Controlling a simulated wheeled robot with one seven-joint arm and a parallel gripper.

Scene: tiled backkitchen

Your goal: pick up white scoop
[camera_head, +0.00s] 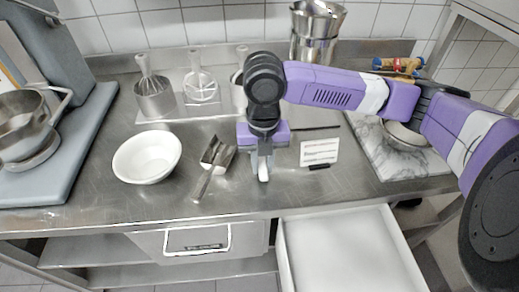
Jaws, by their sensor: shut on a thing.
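My gripper (264,158) points down over the steel counter, near its front edge, with its fingers shut. A small pale piece (264,176) shows at the fingertips; it appears to be part of the white scoop. The rest of it is hidden behind the fingers and wrist, so I cannot tell whether it touches the counter. A metal scoop with a dark inside (212,165) lies on the counter just left of my gripper.
A white bowl (147,157) stands to the left. Steel canisters with whisks (155,97) stand behind. An open white drawer (350,250) juts out below the counter.

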